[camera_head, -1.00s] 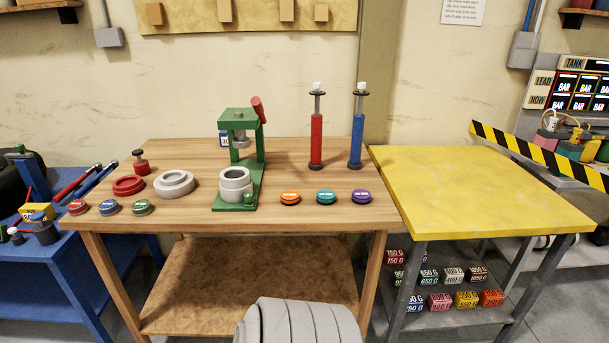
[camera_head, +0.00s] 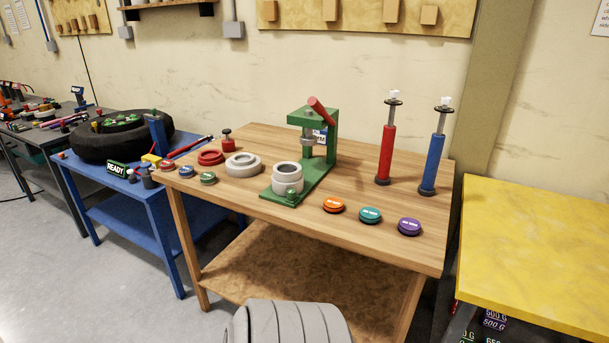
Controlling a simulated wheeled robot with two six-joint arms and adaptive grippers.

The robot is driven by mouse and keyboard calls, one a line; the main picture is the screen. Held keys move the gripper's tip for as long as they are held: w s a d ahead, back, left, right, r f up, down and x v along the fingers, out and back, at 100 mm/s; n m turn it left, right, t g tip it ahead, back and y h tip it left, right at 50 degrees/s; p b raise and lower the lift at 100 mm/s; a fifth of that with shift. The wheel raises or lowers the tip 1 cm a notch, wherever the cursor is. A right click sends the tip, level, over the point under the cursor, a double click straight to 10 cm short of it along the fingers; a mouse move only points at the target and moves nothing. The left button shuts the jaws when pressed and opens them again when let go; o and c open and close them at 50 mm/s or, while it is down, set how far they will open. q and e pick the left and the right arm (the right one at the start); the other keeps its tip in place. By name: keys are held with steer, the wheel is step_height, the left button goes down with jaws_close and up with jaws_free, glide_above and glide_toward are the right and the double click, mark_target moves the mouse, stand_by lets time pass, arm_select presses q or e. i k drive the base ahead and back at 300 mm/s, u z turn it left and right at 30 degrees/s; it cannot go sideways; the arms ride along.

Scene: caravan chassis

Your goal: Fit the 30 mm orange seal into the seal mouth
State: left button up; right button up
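The orange seal (camera_head: 334,205) lies flat on the front part of the wooden table, left of a teal seal (camera_head: 370,215) and a purple seal (camera_head: 409,226). A green press (camera_head: 320,152) with a red lever stands behind and left of it. A grey ring-shaped cup (camera_head: 287,177) sits on the press base; whether it is the seal mouth, I cannot tell. A wider grey ring (camera_head: 243,165) lies left of the press. Neither of my grippers is in view.
The wooden table (camera_head: 300,228) also holds a red ring (camera_head: 211,157), several small discs at its left corner, and upright red (camera_head: 386,150) and blue (camera_head: 434,160) pumps. A yellow table (camera_head: 540,245) stands right, a blue bench (camera_head: 125,185) left. Floor shows at lower left.

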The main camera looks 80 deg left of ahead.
mark_target(291, 185)
steer(key=u, duration=0.95)
steer(key=i, duration=0.9)
steer(key=u, duration=0.8)
